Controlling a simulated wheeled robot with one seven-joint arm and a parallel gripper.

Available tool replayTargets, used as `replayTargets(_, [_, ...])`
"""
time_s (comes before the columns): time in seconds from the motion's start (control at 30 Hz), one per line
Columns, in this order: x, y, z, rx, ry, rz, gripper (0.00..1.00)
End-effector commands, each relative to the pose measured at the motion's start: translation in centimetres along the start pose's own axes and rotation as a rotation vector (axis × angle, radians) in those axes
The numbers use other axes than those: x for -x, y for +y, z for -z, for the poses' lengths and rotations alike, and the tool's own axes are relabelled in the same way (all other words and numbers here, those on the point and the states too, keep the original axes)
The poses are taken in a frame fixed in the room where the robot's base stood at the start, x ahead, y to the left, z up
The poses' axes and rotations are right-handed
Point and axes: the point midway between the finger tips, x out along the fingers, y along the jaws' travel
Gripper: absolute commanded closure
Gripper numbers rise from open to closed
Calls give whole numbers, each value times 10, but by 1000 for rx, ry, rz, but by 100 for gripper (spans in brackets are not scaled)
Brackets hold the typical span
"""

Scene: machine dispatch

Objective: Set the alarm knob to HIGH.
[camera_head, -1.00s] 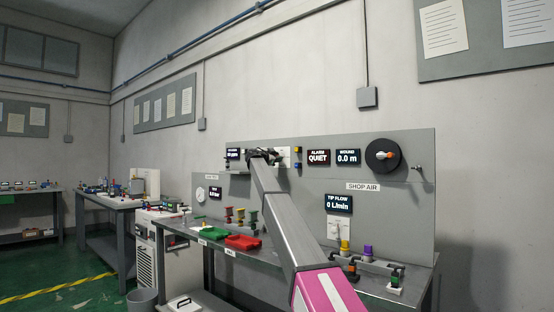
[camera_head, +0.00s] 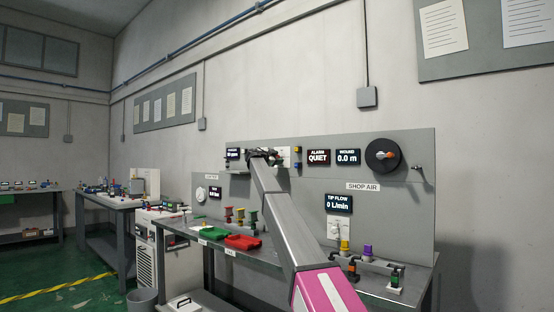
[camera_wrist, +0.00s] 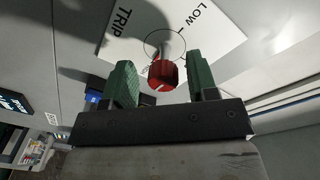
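The alarm knob (camera_wrist: 163,74) is red with a pale pointer mark and shows in the wrist view in front of a white dial plate (camera_wrist: 215,32). The plate's legible words are LOW and TRIP; HIGH is not readable. My gripper (camera_wrist: 162,80) is open, with one green finger on each side of the knob and a gap visible on both sides. In the head view my gripper (camera_head: 262,156) is at the panel, and my arm hides most of the knob's area. The alarm display (camera_head: 318,157) reads QUIET.
The grey panel (camera_head: 390,215) also carries a WOUND display (camera_head: 347,157) reading 0.0 m and a black reel (camera_head: 383,155). Below, the bench holds a red tray (camera_head: 243,242), a green tray (camera_head: 214,233) and several valves. Open wall lies above the panel.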

Motion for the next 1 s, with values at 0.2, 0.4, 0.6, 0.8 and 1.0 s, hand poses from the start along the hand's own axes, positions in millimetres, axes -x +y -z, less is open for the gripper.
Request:
replayTargets(0.2, [0, -2, 1, 1, 1, 3, 47])
replayTargets(0.4, [9, -2, 1, 1, 1, 4, 47])
replayTargets(0.6, [36, -1, 1, 1, 1, 4, 47])
replayTargets(0.8, [75, 0, 1, 0, 0, 4, 47])
replayTargets(1.0, [103, 0, 1, 0, 0, 3, 47])
